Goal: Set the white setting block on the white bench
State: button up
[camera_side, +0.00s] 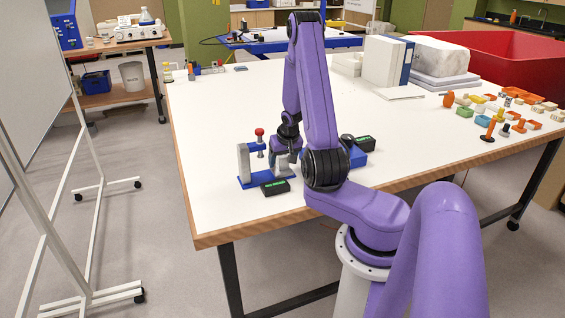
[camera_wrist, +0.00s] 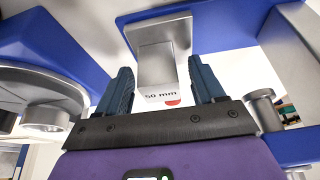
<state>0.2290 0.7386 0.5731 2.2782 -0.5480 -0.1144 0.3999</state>
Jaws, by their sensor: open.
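My gripper (camera_wrist: 160,68) is open, with its two dark blue fingers on either side of a pale grey-white block marked "50 mm" (camera_wrist: 158,48). A gap shows between the block and each finger. In the side view my gripper (camera_side: 286,153) is low over the front part of the white bench (camera_side: 215,115), among the blue-based fixtures. There my arm and the fixtures partly hide the block, and I cannot tell what it rests on.
A blue fixture with a grey upright (camera_side: 244,165) and a red knob (camera_side: 259,132) stands just left of my gripper. Black readouts (camera_side: 275,188) (camera_side: 364,142) are close by. Binders (camera_side: 383,62) and small coloured parts lie at the right.

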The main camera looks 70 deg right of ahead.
jog(key=c, duration=1.3)
jog(key=shift+o, duration=0.2)
jog(key=shift+r, duration=0.15)
